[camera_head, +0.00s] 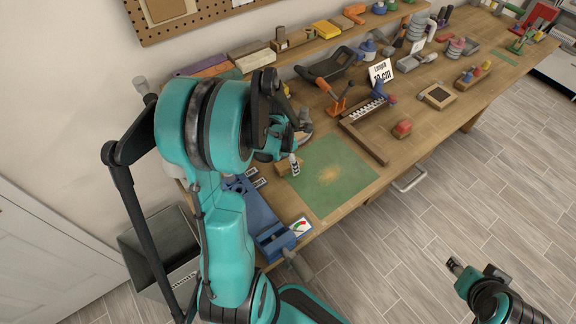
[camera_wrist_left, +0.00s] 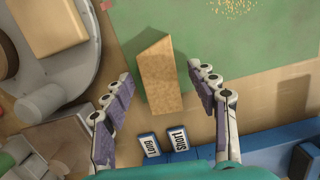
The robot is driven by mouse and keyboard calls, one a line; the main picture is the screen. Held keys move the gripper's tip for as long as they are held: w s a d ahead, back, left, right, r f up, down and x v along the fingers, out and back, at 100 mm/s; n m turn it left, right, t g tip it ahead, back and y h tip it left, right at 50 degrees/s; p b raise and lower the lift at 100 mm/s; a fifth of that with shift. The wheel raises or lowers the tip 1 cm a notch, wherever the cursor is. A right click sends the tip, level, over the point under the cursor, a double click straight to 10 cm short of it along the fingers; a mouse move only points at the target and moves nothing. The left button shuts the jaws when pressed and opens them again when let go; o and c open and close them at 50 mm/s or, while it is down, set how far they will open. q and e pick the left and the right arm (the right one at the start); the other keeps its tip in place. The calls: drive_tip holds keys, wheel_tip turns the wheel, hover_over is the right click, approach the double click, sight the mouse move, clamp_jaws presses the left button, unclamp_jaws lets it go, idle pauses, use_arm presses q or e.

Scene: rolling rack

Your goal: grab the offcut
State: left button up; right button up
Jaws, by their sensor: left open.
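The offcut (camera_wrist_left: 158,78) is a plain wooden block with a slanted end. In the left wrist view it lies across the edge of the green mat (camera_wrist_left: 235,40), over bare bench wood. My left gripper (camera_wrist_left: 163,90) is open, with one finger on each side of the block and a gap on both sides. In the head view the offcut (camera_head: 283,169) is partly hidden by my left gripper (camera_head: 291,160). My right gripper (camera_head: 470,272) is over the floor at the lower right, away from the bench; its finger opening is unclear.
Tags reading LONG (camera_wrist_left: 149,144) and SHORT (camera_wrist_left: 177,138) sit by a blue edge near the offcut. A blue vise (camera_head: 275,241) is at the bench's near end. A round grey machine part (camera_wrist_left: 88,75) lies left of the fingers. A grey bin (camera_head: 160,245) stands below.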

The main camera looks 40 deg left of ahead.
use_arm(q)
drive_tip(key=c, duration=1.2)
drive_tip(key=shift+c, duration=0.2)
drive_tip(key=shift+r, duration=0.1)
